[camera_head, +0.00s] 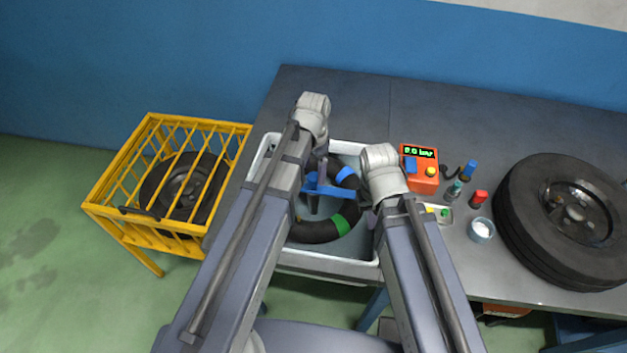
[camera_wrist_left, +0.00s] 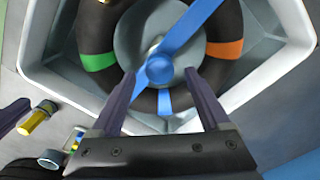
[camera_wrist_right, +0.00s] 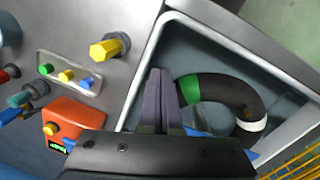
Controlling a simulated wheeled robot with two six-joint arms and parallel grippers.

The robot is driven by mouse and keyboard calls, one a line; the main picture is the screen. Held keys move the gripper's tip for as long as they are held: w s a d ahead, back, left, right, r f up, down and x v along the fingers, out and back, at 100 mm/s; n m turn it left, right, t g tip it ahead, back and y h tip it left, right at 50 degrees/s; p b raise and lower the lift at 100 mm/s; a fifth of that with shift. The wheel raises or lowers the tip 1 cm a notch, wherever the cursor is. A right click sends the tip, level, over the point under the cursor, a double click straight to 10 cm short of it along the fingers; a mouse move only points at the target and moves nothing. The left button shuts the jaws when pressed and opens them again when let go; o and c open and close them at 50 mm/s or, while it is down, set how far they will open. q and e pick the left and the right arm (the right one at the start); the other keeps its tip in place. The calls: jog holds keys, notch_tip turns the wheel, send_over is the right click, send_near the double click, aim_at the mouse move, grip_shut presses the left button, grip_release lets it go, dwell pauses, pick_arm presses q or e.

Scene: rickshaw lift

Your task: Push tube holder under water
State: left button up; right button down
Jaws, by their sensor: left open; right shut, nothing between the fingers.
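The blue tube holder (camera_head: 338,191) is a bar lying across a black inner tube (camera_head: 314,232) with coloured bands, inside the light-walled water basin (camera_head: 254,164). In the left wrist view, the holder's round blue knob (camera_wrist_left: 159,69) appears between and just beyond the fingertips of my open left gripper (camera_wrist_left: 164,76); I cannot tell whether they touch it. My right gripper (camera_wrist_right: 161,75) is shut and empty, over the basin's edge, beside the tube's green band (camera_wrist_right: 189,89). My arms hide parts of the basin, tube and holder in the head view.
A wheel (camera_head: 566,222) lies further right. A yellow cage (camera_head: 125,172) stands left. The bench behind is clear.

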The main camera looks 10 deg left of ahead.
aim_at(314, 189)
pick_arm(q)
notch_tip(314, 189, down, 3)
jog(key=shift+r+b, duration=0.15)
jog(key=shift+b, duration=0.65)
pick_arm(e)
notch_tip(314, 189, down, 3)
jog(key=shift+r, duration=0.2)
pick_arm(q)
grip_shut()
dwell(0.4)
